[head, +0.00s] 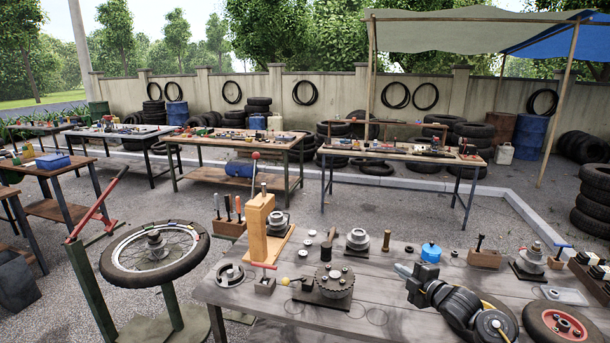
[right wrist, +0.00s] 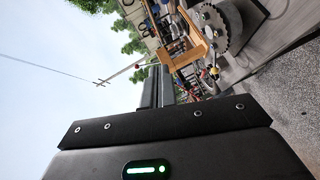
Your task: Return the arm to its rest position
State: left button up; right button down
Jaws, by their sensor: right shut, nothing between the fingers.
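My right arm (head: 455,303) comes in from the lower right over the wooden workbench (head: 235,292). My right gripper (head: 401,270) points left above the bench top. It is shut with nothing between its fingers. In the right wrist view, the dark gripper body fills the bottom and the narrow grey fingers (right wrist: 157,88) point away from it, clear of the things beyond. My left arm and left gripper are not in view.
A toothed metal disc (head: 335,280) and a wooden upright block (head: 259,230) stand on the bench left of the gripper. A blue-topped canister (head: 431,252) is just behind it. A red-hubbed wheel (head: 562,323) lies at the right. A spoked wheel (head: 192,235) sits on a stand.

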jog(key=w+d+r+m+t+h, duration=0.3)
jog(key=d+r+m+t+h, duration=0.3)
jog(key=d+m, duration=0.9)
jog(key=s+a+f+m+g+h+b, duration=0.1)
jog(key=s+a+f+g, duration=0.15)
jog(key=f, duration=1.05)
jog(key=s+a+f+m+g+b, duration=0.1)
jog(key=s+a+f+g+b, duration=0.2)
jog(key=f, duration=0.9)
jog(key=s+a+f+g+b, duration=0.1)
jog(key=s+f+g, duration=0.1)
jog(key=s+f, duration=0.7)
jog(key=s+a+f+g, duration=0.15)
jog(key=s+f, duration=0.45)
jog(key=f, duration=0.7)
jog(key=s+a+f+g+b, duration=0.1)
jog(key=s+a+f+g, duration=0.15)
jog(key=s+f, duration=0.85)
jog(key=s+a+f+g+b, duration=0.15)
jog(key=s+f+g, duration=0.25)
jog(key=s+f, duration=0.75)
jog(key=s+a+f+g+b, duration=0.1)
jog(key=s+f+g, duration=0.1)
jog(key=s, duration=1.2)
jog(key=s+a+f+g+b, duration=0.1)
jog(key=s+a+f+g, duration=0.1)
jog(key=s, duration=1.2)
jog(key=shift+s+a+f+m+y, duration=0.15)
jog(key=shift+f+m+y, duration=0.2)
jog(key=shift+f, duration=0.35)
